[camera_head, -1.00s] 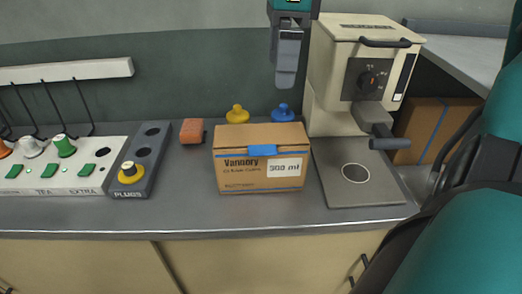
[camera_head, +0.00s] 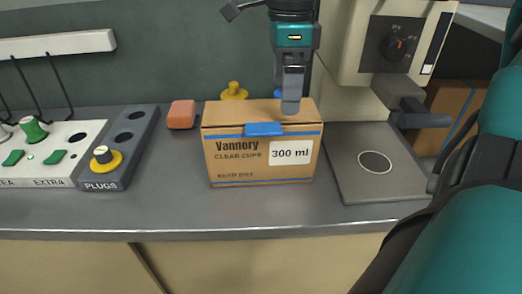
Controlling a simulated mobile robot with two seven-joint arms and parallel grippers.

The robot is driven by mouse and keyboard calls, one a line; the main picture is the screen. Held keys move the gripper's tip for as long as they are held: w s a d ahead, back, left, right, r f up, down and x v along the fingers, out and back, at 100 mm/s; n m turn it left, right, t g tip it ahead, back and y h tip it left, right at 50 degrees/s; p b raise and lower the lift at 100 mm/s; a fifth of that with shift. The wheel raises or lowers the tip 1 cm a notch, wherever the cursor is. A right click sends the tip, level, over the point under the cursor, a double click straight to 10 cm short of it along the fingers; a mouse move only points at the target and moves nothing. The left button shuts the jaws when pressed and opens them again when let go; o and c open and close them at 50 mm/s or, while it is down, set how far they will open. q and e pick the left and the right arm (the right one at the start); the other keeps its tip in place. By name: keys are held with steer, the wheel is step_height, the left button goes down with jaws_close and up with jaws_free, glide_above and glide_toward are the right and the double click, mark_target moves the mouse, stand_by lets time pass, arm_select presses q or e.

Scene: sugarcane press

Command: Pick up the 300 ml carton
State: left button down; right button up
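The 300 ml carton (camera_head: 235,160) is a brown box with blue tape and a white "300 ml" label. It stands upright on the grey counter. My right gripper (camera_head: 291,108) points straight down from the top of the head view. Its fingertip overlaps the right part of the carton's top; I cannot tell whether it touches. The fingers line up one behind the other, so their opening is hidden. My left gripper is not in view.
A beige machine (camera_head: 355,60) with a dark handle and a grey plate (camera_head: 375,185) stands right of the carton. An orange block (camera_head: 181,114), yellow knob (camera_head: 234,91) and plugs panel (camera_head: 115,160) are left or behind. The counter front (camera_head: 240,212) is clear.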

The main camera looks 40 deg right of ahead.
mark_target(261, 144)
steer(key=f, duration=0.2)
steer(key=f+b, duration=0.1)
steer(key=f, duration=0.2)
steer(key=shift+s+d+f, duration=0.2)
steer(key=shift+f, duration=0.05)
steer(key=shift+c, duration=0.4)
steer(key=c, duration=1.2)
